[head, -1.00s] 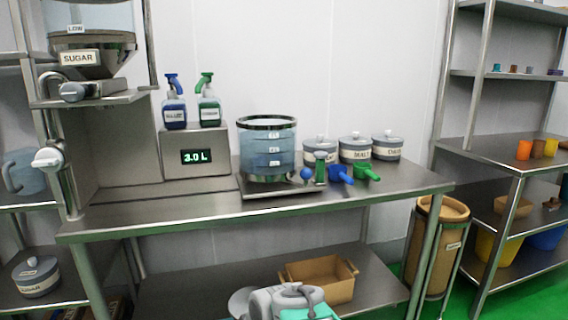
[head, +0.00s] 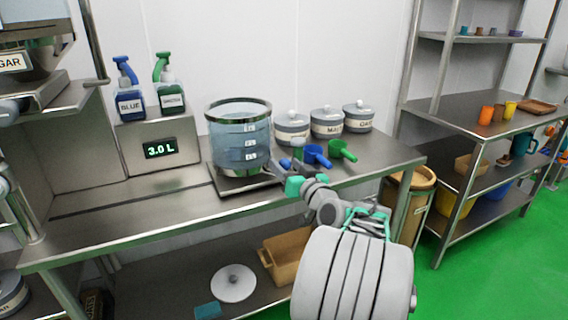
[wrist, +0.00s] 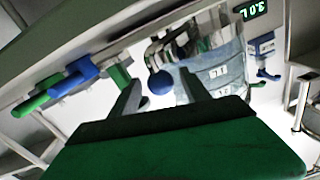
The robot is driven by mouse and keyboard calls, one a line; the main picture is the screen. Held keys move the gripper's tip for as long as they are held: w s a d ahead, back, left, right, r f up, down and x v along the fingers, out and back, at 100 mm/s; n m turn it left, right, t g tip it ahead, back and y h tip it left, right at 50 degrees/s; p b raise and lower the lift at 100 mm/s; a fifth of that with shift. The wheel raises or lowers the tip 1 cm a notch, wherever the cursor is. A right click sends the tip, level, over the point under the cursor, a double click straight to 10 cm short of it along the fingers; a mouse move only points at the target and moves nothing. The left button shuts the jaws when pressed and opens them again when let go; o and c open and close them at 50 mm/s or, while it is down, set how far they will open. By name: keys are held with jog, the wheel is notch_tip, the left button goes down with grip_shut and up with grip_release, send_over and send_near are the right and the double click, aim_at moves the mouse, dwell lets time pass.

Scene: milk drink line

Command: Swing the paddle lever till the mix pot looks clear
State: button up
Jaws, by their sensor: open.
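The mix pot (head: 238,132) is a see-through round vessel with a dark rim and white level labels. It stands on a metal base plate on the bench, and its contents look pale blue-grey. It also shows in the wrist view (wrist: 217,78). The paddle lever's blue ball knob (wrist: 160,83) shows in the wrist view, beside the pot and between my fingertips in the picture. I cannot tell if they touch it. My gripper (wrist: 161,86) is open and empty. In the head view my arm reaches to the pot's lower right, partly hiding the lever.
A box with a 3.0 L display (head: 160,149) carries a blue bottle (head: 130,104) and a green bottle (head: 171,98). The bench front left is clear.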

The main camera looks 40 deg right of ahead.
jog(key=shift+w, duration=0.4)
jog(key=shift+c, duration=0.2)
grip_shut()
dwell(1.0)
